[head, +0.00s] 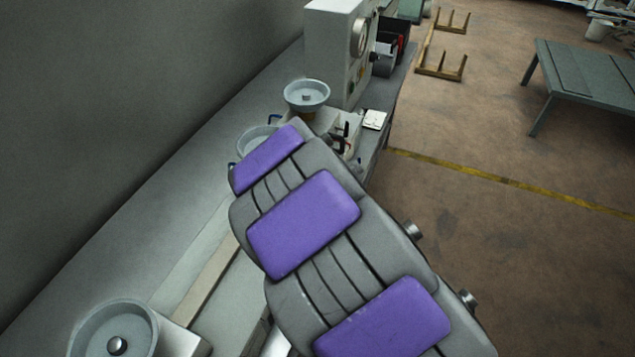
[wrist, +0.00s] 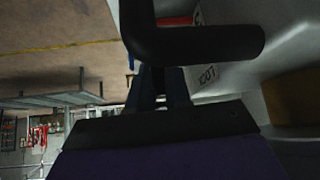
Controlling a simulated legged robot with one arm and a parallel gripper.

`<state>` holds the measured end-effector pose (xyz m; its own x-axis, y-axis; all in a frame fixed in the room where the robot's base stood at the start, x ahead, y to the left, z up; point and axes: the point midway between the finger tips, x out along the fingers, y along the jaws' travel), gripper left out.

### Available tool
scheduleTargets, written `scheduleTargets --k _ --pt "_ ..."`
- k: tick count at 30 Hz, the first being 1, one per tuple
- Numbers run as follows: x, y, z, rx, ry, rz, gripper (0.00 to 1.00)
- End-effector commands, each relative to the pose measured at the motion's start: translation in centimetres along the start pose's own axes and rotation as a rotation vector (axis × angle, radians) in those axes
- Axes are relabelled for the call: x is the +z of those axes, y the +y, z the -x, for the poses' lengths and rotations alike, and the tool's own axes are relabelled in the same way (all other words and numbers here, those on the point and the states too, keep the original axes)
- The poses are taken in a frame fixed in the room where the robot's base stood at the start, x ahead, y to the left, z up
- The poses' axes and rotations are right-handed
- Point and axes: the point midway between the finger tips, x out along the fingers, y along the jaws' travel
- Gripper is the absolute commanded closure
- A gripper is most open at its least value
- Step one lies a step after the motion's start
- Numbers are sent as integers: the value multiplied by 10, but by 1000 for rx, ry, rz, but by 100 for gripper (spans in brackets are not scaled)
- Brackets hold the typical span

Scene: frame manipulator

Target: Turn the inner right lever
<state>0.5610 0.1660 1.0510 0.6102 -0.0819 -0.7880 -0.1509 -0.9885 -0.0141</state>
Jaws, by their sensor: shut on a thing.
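A thick black bent lever (wrist: 205,42) fills the top of the wrist view, its arm reaching to the right. My gripper (wrist: 162,88) comes up from below and its two dark fingers are close together, shut on the lever; the exact contact is dark and hard to make out. In the head view, small black lever parts (head: 342,137) show just beyond the end of my arm, on the bench machine. My arm hides the gripper there, and I cannot tell which lever is the inner right one.
A pale bench (head: 185,215) runs along the wall on the left. It carries round grey dishes (head: 306,92) and a white machine box (head: 330,50). A green-grey table (head: 590,82) stands far right. The brown floor between is open, crossed by a yellow line (head: 510,183).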

Motion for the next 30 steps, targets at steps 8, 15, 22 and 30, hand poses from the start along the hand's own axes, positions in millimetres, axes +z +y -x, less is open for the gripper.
scheduleTargets --k 8,15,22,30 --pt "4 0 0 14 70 10 100" --pt "3 0 1 15 80 11 100" --pt "4 0 0 15 80 11 100" --pt "3 0 2 14 82 11 73"
